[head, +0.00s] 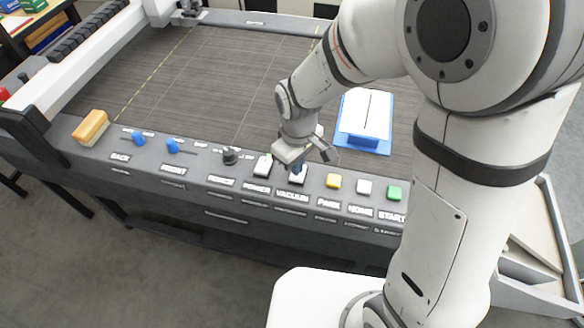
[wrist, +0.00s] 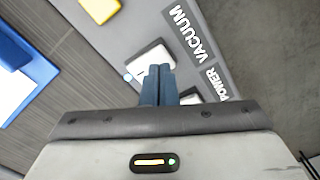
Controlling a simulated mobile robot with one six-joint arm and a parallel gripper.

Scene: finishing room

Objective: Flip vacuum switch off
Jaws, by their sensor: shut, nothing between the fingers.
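The vacuum switch (head: 299,180) is a white rocker on the grey front panel, above the VACUUM label (head: 291,197). In the wrist view the white switch (wrist: 146,58) shows beyond my fingertips, which cover part of it. My gripper (head: 296,172) points down at this switch with its blue fingers together. In the wrist view my gripper (wrist: 158,68) is shut with nothing between the fingers. The fingertips are at or very near the switch; I cannot tell whether they touch it. The rocker's tilt is hidden.
The power switch (head: 263,166) is close on the left. The yellow park (head: 333,181), white home (head: 364,187) and green start (head: 394,193) buttons are on the right. A dark knob (head: 230,156) and blue levers sit farther left. A blue-edged board (head: 364,120) lies on the bed behind.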

